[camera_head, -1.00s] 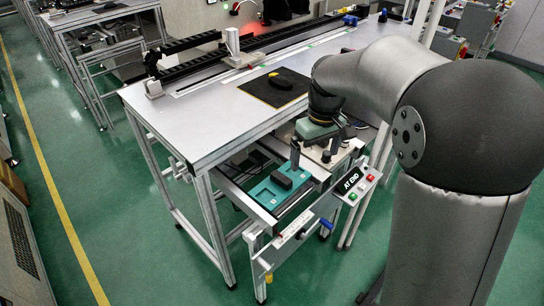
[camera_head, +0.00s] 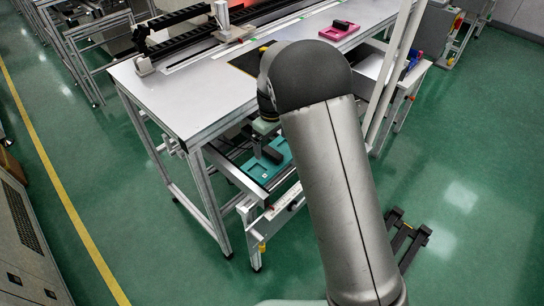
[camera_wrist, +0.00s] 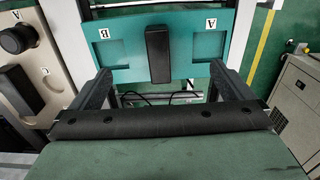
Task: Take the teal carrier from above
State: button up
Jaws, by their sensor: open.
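The teal carrier (camera_head: 258,171) lies on the lower rails beside the workbench, partly covered by my arm in the head view. In the wrist view the carrier (camera_wrist: 198,62) is a flat teal plate with white A and B labels. A black upright block (camera_wrist: 158,54) stands at its middle. My gripper (camera_wrist: 160,72) is open and empty, one finger to each side of the block with gaps on both sides. In the head view my gripper (camera_head: 262,150) is just above the carrier; whether it touches is hidden.
A beige plate (camera_wrist: 52,22) with a black knob and black block lies left of the teal carrier in the wrist view. The workbench (camera_head: 190,95) edge stands close behind the rails. A pink carrier (camera_head: 327,33) with a black block sits on the bench. Green floor is open at left.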

aim_at(272, 151)
jog(key=shift+d+f+p, duration=0.1)
jog(key=shift+f+p, duration=0.8)
jog(key=shift+f, duration=1.95)
jog(key=c, duration=1)
jog(key=shift+c, duration=0.2)
jog(key=shift+r, duration=0.15)
